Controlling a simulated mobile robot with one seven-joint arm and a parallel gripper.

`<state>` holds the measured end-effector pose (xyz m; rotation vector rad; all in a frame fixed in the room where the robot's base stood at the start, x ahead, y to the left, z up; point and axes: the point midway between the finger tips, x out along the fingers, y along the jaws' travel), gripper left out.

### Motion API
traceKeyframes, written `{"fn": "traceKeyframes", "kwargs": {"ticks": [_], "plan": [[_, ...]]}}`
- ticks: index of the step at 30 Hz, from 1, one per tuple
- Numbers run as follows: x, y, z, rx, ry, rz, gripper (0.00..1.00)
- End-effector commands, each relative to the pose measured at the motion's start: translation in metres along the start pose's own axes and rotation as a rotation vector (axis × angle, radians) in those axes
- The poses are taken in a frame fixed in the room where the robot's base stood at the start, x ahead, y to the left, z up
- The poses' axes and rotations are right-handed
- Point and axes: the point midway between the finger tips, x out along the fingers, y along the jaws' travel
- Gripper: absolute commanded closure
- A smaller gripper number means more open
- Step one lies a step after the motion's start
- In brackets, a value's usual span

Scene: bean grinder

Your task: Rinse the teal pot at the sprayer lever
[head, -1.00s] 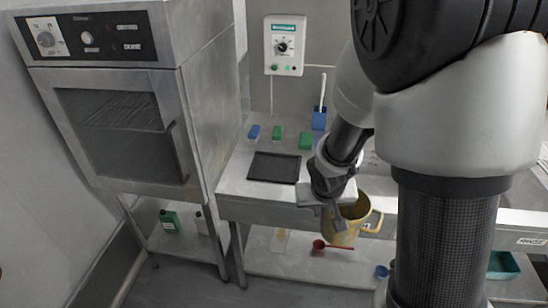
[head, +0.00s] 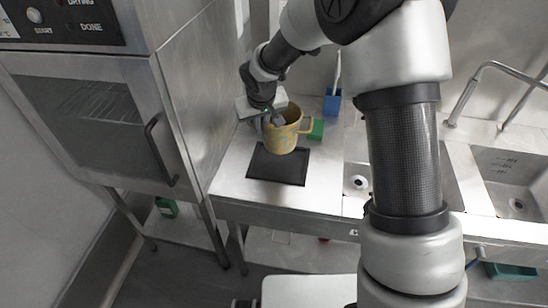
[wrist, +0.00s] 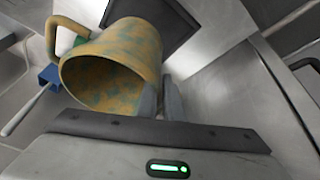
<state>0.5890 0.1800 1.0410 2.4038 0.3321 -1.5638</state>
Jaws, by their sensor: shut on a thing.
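A pot (head: 281,137) with a side handle looks ochre-yellow with teal patches showing through. My gripper (head: 271,121) is shut on its rim and holds it upright above the black mat. In the wrist view the pot (wrist: 118,66) is left of the fingers (wrist: 166,98), its open mouth facing the camera and its handle to the upper left. The inside is also ochre with teal patches. I cannot make out a sprayer lever in these views.
The black mat (head: 279,165) lies on the steel counter (head: 228,187). A green block (head: 316,129) and a blue holder (head: 332,104) stand behind. A sink basin (head: 517,172) with curved taps (head: 467,92) is at the right. An oven (head: 100,119) stands at the left.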

Motion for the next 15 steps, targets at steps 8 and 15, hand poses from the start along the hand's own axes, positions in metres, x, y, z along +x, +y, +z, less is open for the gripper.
{"fn": "traceKeyframes", "kwargs": {"ticks": [8,15], "plan": [[0.043,-0.005,0.018,-0.003,-0.001,-0.001,1.00],[0.062,-0.007,0.026,-0.004,-0.002,-0.001,1.00]]}}
